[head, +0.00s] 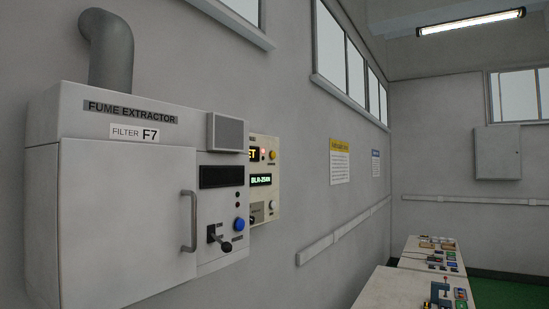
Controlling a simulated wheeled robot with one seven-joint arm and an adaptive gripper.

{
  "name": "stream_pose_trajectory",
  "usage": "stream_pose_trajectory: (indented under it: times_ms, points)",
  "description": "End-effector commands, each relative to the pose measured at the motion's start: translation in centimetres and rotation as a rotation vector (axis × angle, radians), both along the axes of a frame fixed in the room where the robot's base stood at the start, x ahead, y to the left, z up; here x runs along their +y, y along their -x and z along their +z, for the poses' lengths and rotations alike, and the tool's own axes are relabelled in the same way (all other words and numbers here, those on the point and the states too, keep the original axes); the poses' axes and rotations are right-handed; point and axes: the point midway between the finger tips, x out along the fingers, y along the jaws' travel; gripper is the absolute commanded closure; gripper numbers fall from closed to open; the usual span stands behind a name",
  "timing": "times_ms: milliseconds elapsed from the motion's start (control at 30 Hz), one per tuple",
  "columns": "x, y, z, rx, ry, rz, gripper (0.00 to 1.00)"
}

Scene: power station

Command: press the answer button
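No button with a readable "answer" label shows in the head view. A cream panel (259,210) on the wall is partly hidden behind the fume extractor (122,215). The panel has a lit green text display (261,180), an amber lit text display (254,154) cut off on its left, an amber button (272,155), and a pale round knob or button (272,205). The fume extractor carries a blue round button (239,224) with a label too small to read, and a black lever (222,240). My gripper is not in view.
The grey extractor box with its door handle (190,221) sticks out at the left. Benches (400,290) with several coloured controls stand at lower right. A yellow-topped notice (339,161) hangs on the wall. Green floor (498,293) shows at far right.

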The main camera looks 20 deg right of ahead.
Motion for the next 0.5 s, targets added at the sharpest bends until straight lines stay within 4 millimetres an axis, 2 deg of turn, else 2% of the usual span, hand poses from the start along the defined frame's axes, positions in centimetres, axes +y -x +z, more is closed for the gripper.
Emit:
stream_pose_trajectory:
  times_ms: [500]
  points:
    - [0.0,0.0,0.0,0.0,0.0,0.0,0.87]
